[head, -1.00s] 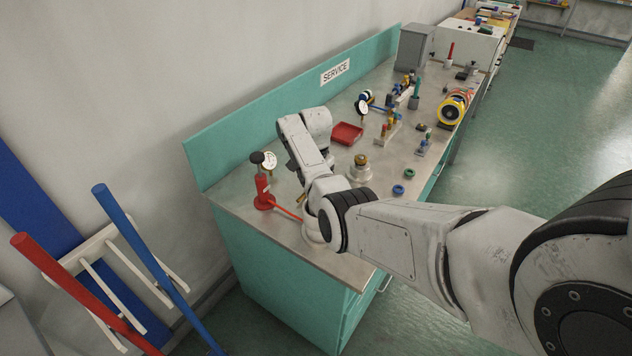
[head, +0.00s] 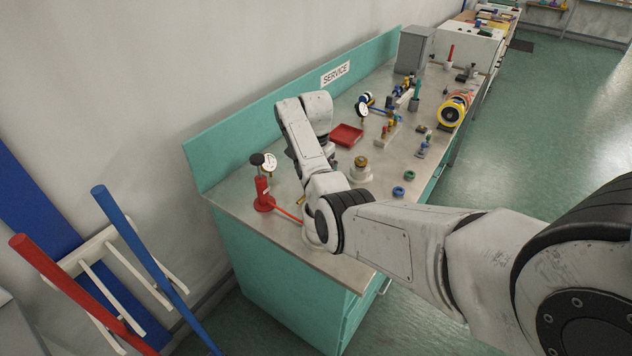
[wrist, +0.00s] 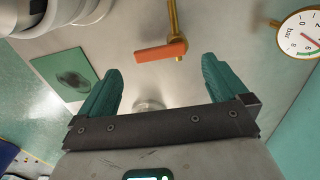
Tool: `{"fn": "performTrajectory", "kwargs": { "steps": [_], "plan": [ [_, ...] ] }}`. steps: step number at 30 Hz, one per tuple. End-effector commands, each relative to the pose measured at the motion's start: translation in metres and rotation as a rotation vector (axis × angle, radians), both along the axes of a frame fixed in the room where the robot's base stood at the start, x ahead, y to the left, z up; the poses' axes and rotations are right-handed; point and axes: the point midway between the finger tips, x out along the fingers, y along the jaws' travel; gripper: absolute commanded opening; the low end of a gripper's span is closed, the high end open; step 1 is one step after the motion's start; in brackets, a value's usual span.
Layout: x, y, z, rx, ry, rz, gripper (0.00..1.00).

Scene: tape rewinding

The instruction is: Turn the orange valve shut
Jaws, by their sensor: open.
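The orange valve handle (wrist: 162,51) is a short flat lever on a thin brass pipe (wrist: 173,15) in the wrist view. It lies roughly crosswise, slightly tilted, with its right end at the pipe. My gripper (wrist: 165,72) is open, its two teal fingers spread wide. The handle shows just beyond the fingertips, between them in the picture, and no contact is visible. In the head view my arm hides the gripper and the orange handle. A round pressure gauge (wrist: 302,33) is at the right of the wrist view.
In the head view a red hand pump (head: 263,193) stands at the bench's near end, with a gauge (head: 270,163) beside it. A red tray (head: 346,135), a brass-topped fitting (head: 361,169) and blue and green rings (head: 398,191) lie farther along the metal bench.

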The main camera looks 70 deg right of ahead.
Motion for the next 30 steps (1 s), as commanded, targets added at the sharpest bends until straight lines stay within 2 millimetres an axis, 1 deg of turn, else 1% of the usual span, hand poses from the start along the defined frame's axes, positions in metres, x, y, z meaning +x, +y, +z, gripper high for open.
{"fn": "performTrajectory", "kwargs": {
  "steps": [1,3,6,9,12,16,30],
  "plan": [
    [0.001,0.0,0.01,-0.003,-0.003,-0.001,1.0],
    [0.001,-0.001,0.023,-0.004,-0.002,-0.001,1.0],
    [0.001,-0.001,0.039,-0.003,-0.003,-0.001,1.0],
    [0.0,-0.001,0.051,-0.002,-0.001,0.0,1.0],
    [0.0,0.0,0.058,-0.001,-0.001,0.0,1.0],
    [0.0,0.0,0.061,-0.001,0.0,-0.001,1.0],
    [0.0,0.0,0.061,-0.001,0.0,-0.001,1.0]
  ]
}}
